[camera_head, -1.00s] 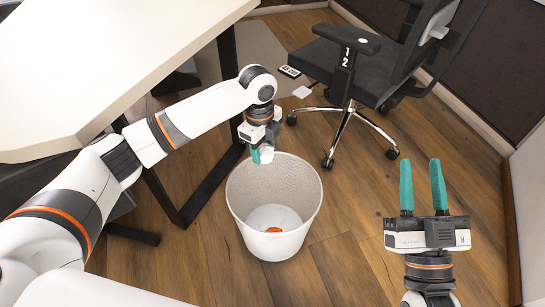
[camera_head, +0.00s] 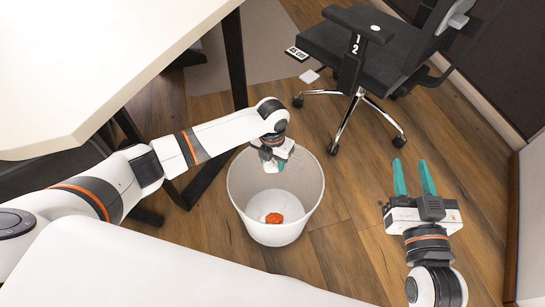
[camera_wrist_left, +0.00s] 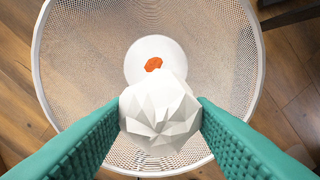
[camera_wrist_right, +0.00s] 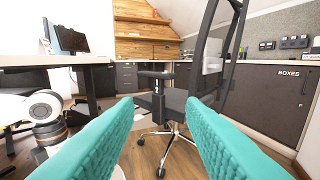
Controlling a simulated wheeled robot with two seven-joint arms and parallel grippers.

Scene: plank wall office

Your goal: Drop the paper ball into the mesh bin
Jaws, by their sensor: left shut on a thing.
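The white mesh bin (camera_head: 297,215) stands upright on the wooden floor, its open top facing up. An orange crumpled thing (camera_head: 274,218) lies on its bottom. In the head view the ball is mostly hidden by the gripper. My right gripper (camera_head: 414,178) is open and empty, right of the bin.
A white desk (camera_head: 80,60) with dark legs stands at the left, close to my left arm. A black office chair (camera_head: 350,50) on a wheeled base is behind the bin. Bare floor (camera_head: 345,215) lies between the bin and my right gripper.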

